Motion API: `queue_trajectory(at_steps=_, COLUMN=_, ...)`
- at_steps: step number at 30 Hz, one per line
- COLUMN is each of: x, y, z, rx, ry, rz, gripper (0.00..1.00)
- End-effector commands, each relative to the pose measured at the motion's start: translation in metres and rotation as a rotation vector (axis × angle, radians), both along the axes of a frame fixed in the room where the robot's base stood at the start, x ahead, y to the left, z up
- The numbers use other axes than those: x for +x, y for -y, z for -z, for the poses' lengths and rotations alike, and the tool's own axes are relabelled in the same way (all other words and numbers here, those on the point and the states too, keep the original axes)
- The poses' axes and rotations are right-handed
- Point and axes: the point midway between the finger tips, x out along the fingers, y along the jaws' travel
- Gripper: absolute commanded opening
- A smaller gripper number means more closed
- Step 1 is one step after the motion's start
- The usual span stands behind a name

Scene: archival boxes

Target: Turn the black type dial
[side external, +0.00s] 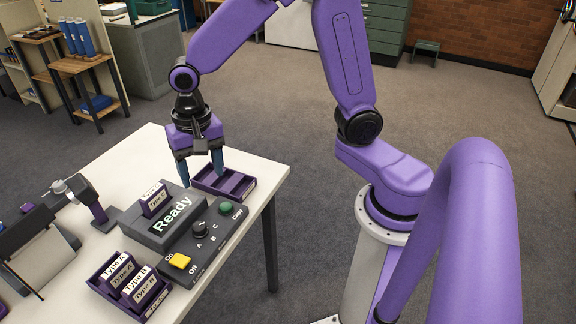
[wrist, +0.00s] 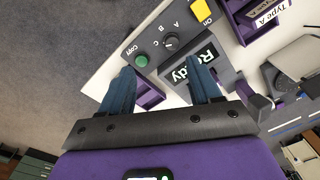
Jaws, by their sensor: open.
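The black type dial (side external: 200,229) is a small round knob on a dark control panel (side external: 209,248), with the letters A, B and C beside it. The dial also shows in the wrist view (wrist: 171,41), beyond my fingertips. My gripper (side external: 202,182) is open and empty, above the table near the purple divided tray and behind the panel. In the wrist view its two blue fingers (wrist: 162,80) are spread apart, and neither touches the dial. The dial's exact pointer setting is too small to tell.
The panel also has a green Copy button (side external: 226,208) and a yellow On/Off switch (side external: 180,261). A grey box (side external: 160,232) reading "Ready" holds a Type C card. A purple box (side external: 101,286) holds Type A and B cards. An empty purple tray (side external: 240,194) lies by the table edge.

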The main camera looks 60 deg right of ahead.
Motion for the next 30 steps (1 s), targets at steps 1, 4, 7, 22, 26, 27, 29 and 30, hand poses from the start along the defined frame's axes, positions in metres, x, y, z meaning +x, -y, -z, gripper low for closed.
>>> queue_trajectory(at_steps=1, x=-0.008, y=0.0, z=-0.003, rx=0.0, ry=0.002, rz=-0.054, gripper=0.63)
queue_trajectory(at_steps=4, x=-0.023, y=0.002, z=-0.007, rx=-0.003, ry=0.004, rz=-0.168, gripper=0.63)
queue_trajectory(at_steps=7, x=-0.039, y=0.004, z=-0.012, rx=-0.006, ry=0.006, rz=-0.284, gripper=0.63)
queue_trajectory(at_steps=22, x=-0.116, y=0.025, z=-0.026, rx=-0.018, ry=0.017, rz=-0.86, gripper=0.63)
queue_trajectory(at_steps=26, x=-0.135, y=0.032, z=-0.028, rx=-0.021, ry=0.021, rz=-1.008, gripper=0.63)
queue_trajectory(at_steps=27, x=-0.14, y=0.035, z=-0.028, rx=-0.022, ry=0.021, rz=-1.05, gripper=0.63)
queue_trajectory(at_steps=29, x=-0.148, y=0.038, z=-0.029, rx=-0.023, ry=0.023, rz=-1.108, gripper=0.63)
queue_trajectory(at_steps=30, x=-0.152, y=0.04, z=-0.029, rx=-0.024, ry=0.023, rz=-1.143, gripper=0.63)
